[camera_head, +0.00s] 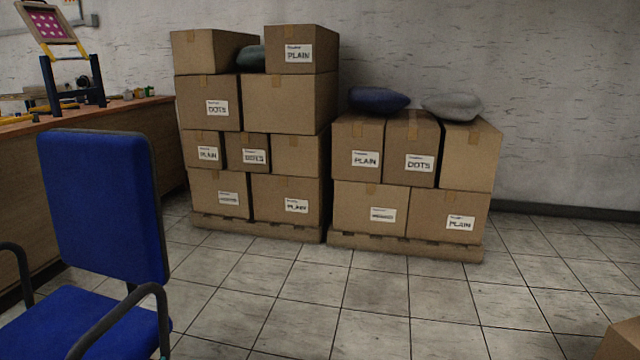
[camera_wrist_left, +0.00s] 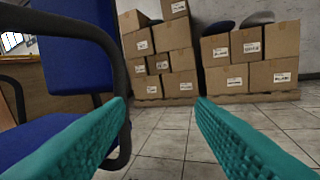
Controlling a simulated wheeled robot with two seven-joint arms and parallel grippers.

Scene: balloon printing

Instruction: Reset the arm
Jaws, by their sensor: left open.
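My left gripper (camera_wrist_left: 160,115) shows in the left wrist view as two teal ridged fingers spread wide apart, with nothing between them. It points toward the stacked boxes across the floor, with the blue chair close on its left. The left finger overlaps the chair's black armrest in the picture; I cannot tell whether they touch. My right gripper is not in view.
A blue chair (camera_head: 100,205) stands at the left by a wooden desk (camera_head: 120,115). Cardboard boxes (camera_head: 290,105) labelled PLAIN and DOTS are stacked on pallets (camera_head: 405,245) by the wall, with dark bags (camera_head: 379,99) on top. A box (camera_head: 622,340) sits lower right.

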